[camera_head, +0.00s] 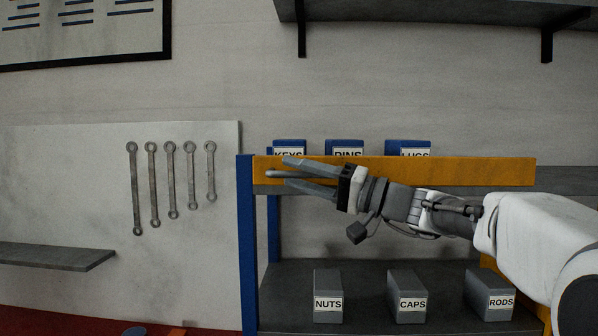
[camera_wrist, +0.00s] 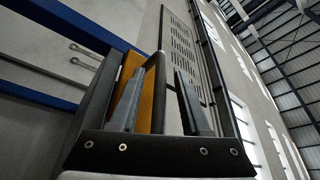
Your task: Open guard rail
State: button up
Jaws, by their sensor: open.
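My gripper (camera_head: 284,174) is open in front of the left part of the orange shelf beam (camera_head: 450,171) in the head view. A thin dark rod with a rounded end (camera_head: 276,173) lies between the two fingers. In the wrist view this rod (camera_wrist: 157,70) rises between the spread fingers (camera_wrist: 158,95), with the orange beam (camera_wrist: 131,68) behind at left. I cannot tell whether the rod is fixed to anything or touches a finger.
The blue-posted rack (camera_head: 246,240) holds boxes marked NUTS (camera_head: 328,285), CAPS (camera_head: 407,285) and RODS (camera_head: 490,285) low down, and several blue boxes (camera_head: 344,146) above. Several wrenches (camera_head: 153,185) hang on the wall panel. A grey shelf (camera_head: 55,257) juts out at left.

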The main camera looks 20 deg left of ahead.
grip_shut()
dwell(1.4)
